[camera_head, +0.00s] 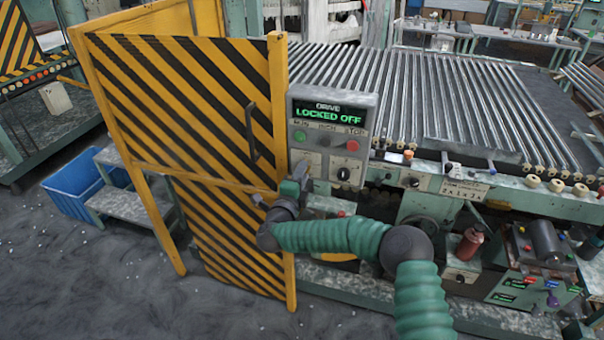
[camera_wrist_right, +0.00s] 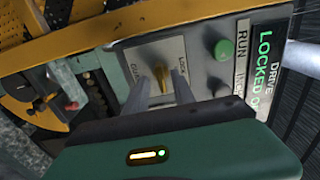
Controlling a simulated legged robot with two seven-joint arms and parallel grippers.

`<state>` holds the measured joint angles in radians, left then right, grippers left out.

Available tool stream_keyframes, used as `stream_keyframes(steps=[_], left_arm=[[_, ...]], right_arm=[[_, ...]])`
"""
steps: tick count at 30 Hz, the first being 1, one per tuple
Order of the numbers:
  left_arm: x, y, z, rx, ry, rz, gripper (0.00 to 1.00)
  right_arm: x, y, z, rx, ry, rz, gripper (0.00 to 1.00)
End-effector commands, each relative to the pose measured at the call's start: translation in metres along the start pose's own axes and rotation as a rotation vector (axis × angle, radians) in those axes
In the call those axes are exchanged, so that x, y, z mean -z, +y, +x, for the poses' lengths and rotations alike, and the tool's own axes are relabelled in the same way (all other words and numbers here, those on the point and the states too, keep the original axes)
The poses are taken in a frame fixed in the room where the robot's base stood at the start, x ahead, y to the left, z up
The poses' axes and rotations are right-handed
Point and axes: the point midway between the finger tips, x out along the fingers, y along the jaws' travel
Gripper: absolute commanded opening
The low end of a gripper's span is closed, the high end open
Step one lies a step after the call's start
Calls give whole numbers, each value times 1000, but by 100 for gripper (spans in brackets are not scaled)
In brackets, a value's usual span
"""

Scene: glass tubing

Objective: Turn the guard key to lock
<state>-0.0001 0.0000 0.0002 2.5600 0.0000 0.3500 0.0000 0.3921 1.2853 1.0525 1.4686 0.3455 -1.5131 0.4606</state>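The guard key (camera_wrist_right: 160,74) is a small brass-coloured key on a pale plate (camera_wrist_right: 152,52) marked GUARD and LOCK. The plate is on the grey control box (camera_head: 333,108), whose display (camera_head: 328,112) reads DRIVE LOCKED OFF in green. My right gripper (camera_wrist_right: 163,82) is in front of the plate, its two fingers apart, one on each side of the key, with gaps showing. In the head view my right gripper (camera_head: 305,172) is at the box's lower left and hides the key. My left gripper is in neither view.
The yellow-and-black striped guard door (camera_head: 190,110) stands just left of the box, its handle (camera_head: 252,132) near my right gripper. A green button (camera_head: 299,137), a red button (camera_head: 352,146) and a black knob (camera_head: 343,174) are close by. The roller bed (camera_head: 440,90) lies behind.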

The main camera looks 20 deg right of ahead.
Motion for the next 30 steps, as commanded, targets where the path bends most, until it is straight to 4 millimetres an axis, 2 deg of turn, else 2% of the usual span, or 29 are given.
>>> stream_keyframes(steps=[4, 12, 23, 30], left_arm=[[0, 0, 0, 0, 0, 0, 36], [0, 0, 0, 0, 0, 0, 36], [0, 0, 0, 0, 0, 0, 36], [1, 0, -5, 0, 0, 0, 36]], right_arm=[[-1, 0, -1, 0, -1, 0, 31], [0, 0, -1, 0, -1, 1, 0], [0, 1, -1, -2, 0, -5, 0], [0, 0, 0, -2, 2, -67, 0]])
